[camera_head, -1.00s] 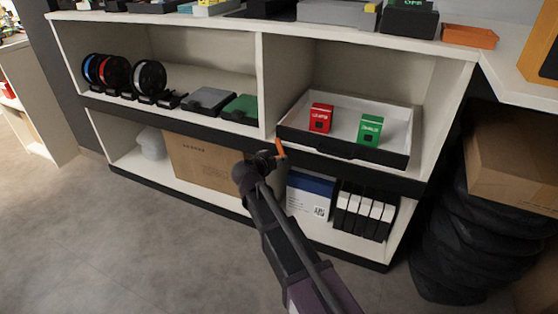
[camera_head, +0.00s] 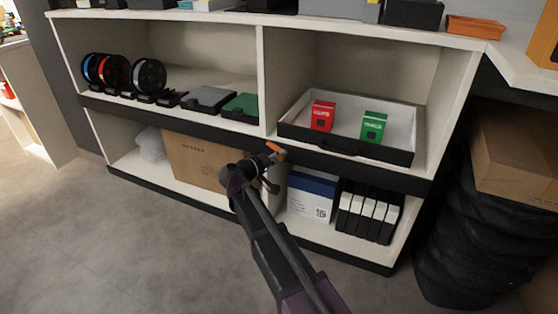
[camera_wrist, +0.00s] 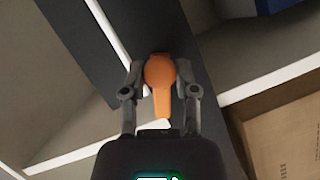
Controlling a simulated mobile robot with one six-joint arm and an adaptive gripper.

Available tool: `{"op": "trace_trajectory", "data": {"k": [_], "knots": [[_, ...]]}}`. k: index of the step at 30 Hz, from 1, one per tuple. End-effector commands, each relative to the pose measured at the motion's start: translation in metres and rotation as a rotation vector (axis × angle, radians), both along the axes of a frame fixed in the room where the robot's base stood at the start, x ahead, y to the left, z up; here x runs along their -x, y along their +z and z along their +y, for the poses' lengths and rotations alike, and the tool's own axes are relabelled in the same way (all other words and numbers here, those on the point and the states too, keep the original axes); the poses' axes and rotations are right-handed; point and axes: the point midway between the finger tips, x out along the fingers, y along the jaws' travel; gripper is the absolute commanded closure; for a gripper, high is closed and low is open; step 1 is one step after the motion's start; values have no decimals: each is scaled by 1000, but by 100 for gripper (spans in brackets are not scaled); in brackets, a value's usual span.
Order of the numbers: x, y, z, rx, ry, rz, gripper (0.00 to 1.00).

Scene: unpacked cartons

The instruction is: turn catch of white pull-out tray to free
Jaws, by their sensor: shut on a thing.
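The white pull-out tray (camera_head: 408,124) with a dark front sits in the upper right bay, holding a red box (camera_head: 323,115) and a green box (camera_head: 373,126). The orange catch (camera_head: 275,147) is on the dark strip just left of the tray's front. In the wrist view the catch (camera_wrist: 159,72) has a round head and a narrow tail, and it lies between my fingers. My gripper (camera_wrist: 160,86) is shut on the catch, one finger on each side. In the head view my gripper (camera_head: 268,158) partly covers the catch's surroundings.
Below are a cardboard box (camera_head: 196,160), a blue and white box (camera_head: 309,194) and several binders (camera_head: 368,212). Spools (camera_head: 148,76) and flat cases stand in the upper left bay. A carton (camera_head: 515,150) on dark stacked things stands at right. The floor at left is clear.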

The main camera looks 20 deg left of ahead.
Motion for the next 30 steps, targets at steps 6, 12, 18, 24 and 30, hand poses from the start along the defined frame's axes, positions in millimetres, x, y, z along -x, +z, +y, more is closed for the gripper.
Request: {"op": "trace_trajectory", "data": {"k": [6, 12, 18, 24, 30], "knots": [[-1, 0, -1, 37, -2, 4, 100], [-1, 0, -1, 39, -2, 4, 100], [-1, 0, -1, 38, -2, 3, 47], [0, 0, 0, 38, -1, 3, 28], [0, 0, 0, 38, 0, 3, 28]]}}
